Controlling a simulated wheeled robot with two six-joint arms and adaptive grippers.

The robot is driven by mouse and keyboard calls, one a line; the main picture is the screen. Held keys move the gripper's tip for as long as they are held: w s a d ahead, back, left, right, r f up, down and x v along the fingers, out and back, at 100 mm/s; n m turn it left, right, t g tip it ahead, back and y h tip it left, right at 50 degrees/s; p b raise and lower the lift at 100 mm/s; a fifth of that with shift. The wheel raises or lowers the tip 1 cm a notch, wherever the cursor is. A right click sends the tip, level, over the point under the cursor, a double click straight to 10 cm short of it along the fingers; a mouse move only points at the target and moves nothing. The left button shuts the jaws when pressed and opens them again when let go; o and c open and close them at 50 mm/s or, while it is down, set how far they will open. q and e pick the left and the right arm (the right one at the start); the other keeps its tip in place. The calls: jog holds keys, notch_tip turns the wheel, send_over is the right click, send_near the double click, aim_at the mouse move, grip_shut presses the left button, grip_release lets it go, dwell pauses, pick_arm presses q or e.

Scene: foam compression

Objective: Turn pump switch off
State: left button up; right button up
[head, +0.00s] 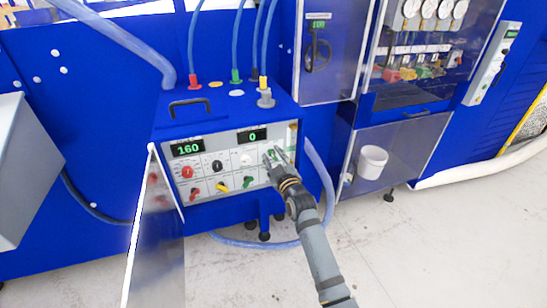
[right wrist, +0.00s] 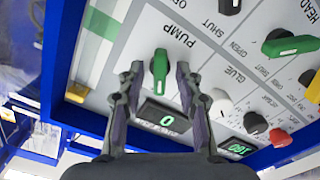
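The pump switch is a green knob under the PUMP label in the right wrist view (right wrist: 160,68), where the panel appears upside down. The knob's long side runs roughly along the fingers. My right gripper (head: 273,153) is at the right part of the control panel (head: 232,162). In the wrist view its fingers (right wrist: 160,75) are apart, one on each side of the knob, with a visible gap on both sides. I cannot tell how deep the fingertips reach. In the head view the gripper largely covers the switch. My left gripper is not in view.
The panel has a display reading 160 (head: 187,148) and one reading 0 (head: 253,135). A black knob (head: 217,165), a white knob (head: 246,160) and red, yellow and green valve handles sit nearby. An open door (head: 157,240) stands at the panel's left.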

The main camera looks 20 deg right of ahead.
jog(key=shift+s, duration=0.15)
jog(key=s, duration=1.1)
jog(key=shift+s+d, duration=0.2)
jog(key=shift+s, duration=0.2)
jog(key=s+d+f+m+g, duration=0.1)
jog(key=s+f+g, duration=0.35)
jog(key=f, duration=1.35)
jog(key=s+f+m+g, duration=0.25)
jog(key=s+f, duration=0.25)
jog(key=f, duration=1.3)
jog(key=s+d+f+g, duration=0.3)
jog(key=s+f+g, duration=0.2)
jog(key=s+f, duration=1.1)
jog(key=s+d+f+m+g, duration=0.1)
jog(key=s+d+f+g, duration=0.1)
jog(key=s, duration=0.8)
jog(key=s+d+f+m+g+h, duration=0.1)
jog(key=s+f, duration=0.4)
jog(key=s, duration=0.5)
jog(key=shift+d+f+m+g, duration=0.2)
jog(key=shift+d+m+g, duration=0.15)
jog(key=shift+d+g, duration=0.45)
